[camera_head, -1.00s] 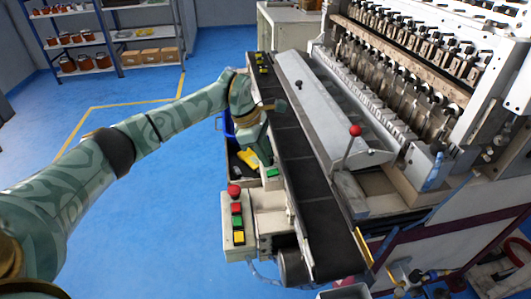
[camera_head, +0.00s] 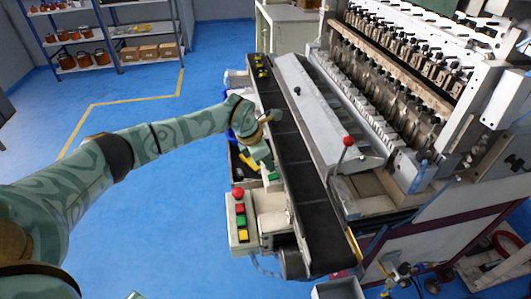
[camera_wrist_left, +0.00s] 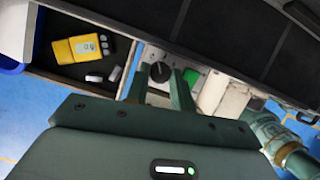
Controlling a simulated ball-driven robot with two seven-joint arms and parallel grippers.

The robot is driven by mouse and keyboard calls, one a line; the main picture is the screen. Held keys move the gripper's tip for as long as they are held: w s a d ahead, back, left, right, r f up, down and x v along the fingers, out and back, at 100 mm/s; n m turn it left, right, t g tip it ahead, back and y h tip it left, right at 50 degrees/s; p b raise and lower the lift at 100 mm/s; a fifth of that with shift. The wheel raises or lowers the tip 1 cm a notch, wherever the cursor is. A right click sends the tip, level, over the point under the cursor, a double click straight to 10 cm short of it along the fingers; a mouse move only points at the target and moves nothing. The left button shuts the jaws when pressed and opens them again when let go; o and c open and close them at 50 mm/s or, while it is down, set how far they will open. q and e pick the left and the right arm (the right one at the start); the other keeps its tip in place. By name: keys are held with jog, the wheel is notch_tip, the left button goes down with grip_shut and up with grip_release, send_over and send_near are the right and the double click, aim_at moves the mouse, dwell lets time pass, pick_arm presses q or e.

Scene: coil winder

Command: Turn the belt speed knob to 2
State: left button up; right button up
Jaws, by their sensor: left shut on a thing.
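The belt speed knob (camera_wrist_left: 159,70) is a small dark round knob on a pale panel beside the belt, seen in the left wrist view. My left gripper (camera_wrist_left: 160,76) has one finger on each side of it and is shut on it. The knob's markings and setting cannot be read. In the head view my left gripper (camera_head: 266,167) reaches down at the left edge of the conveyor belt (camera_head: 303,170), and its hand hides the knob. A green button (camera_wrist_left: 191,78) sits just right of the fingers in the wrist view. My right gripper is not seen.
A control box (camera_head: 241,222) with red, green and yellow buttons stands nearer than the gripper. A yellow handheld device (camera_wrist_left: 83,48) lies in a dark tray left of the fingers. The winding machine (camera_head: 400,90) stands right of the belt; blue floor is open on the left.

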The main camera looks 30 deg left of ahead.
pick_arm(q)
jog(key=shift+r+n+t+y+p, duration=0.1)
jog(key=shift+n+t+y+p, duration=0.25)
jog(key=shift+n+p, duration=0.95)
jog(key=shift+d, duration=0.1)
jog(key=o, duration=1)
jog(key=shift+s, duration=0.1)
